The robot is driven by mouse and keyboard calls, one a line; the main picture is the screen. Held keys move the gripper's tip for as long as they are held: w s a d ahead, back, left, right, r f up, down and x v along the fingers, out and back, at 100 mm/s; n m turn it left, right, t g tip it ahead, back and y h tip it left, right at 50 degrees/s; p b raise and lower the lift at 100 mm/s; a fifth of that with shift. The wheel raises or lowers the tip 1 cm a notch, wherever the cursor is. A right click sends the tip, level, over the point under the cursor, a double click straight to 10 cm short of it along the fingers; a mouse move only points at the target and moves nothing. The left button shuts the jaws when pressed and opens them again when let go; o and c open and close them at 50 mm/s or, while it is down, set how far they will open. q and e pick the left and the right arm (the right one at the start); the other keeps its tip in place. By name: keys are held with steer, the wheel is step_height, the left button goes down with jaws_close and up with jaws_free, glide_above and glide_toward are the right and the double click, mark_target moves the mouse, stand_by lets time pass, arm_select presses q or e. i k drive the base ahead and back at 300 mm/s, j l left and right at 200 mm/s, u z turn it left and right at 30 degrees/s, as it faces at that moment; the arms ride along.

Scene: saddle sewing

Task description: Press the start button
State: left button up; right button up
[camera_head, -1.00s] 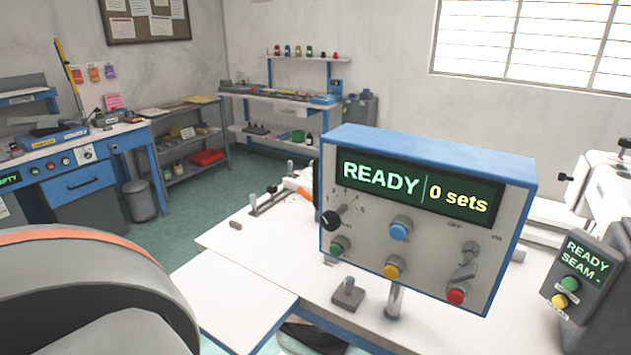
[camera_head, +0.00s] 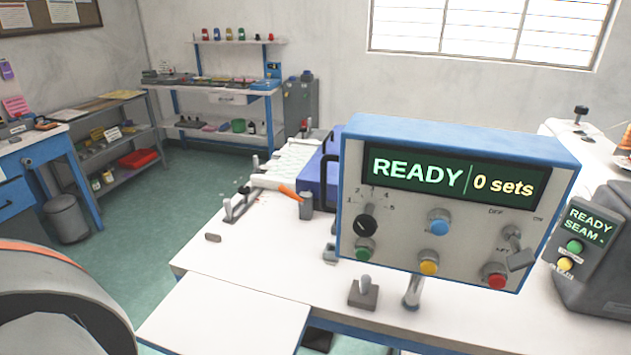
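A blue-and-grey control box (camera_head: 400,232) stands on a post at the table's right side, its display (camera_head: 448,180) reading "READY | 0 sets". Its face carries a green button (camera_head: 365,248) at lower left, a yellow button (camera_head: 429,262), a red button (camera_head: 495,275), a blue button (camera_head: 438,223), a black dial (camera_head: 365,220) and a toggle switch. A smaller grey panel (camera_head: 559,245) at right reads "READY SEAM" and has its own green button (camera_head: 574,246) and yellow button (camera_head: 565,264). The small labels are too blurred to read. Neither gripper shows.
The white worktable (camera_head: 240,285) has bare room left of the box. A clamp-like fixture and an orange-handled tool (camera_head: 289,192) lie behind. Shelves and a grey bin (camera_head: 68,218) stand farther back.

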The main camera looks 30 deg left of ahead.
mark_target(364, 254)
steer(key=k+j, duration=0.1)
steer(key=j, duration=0.8)
steer(key=k+j, duration=0.15)
steer(key=j, duration=0.3)
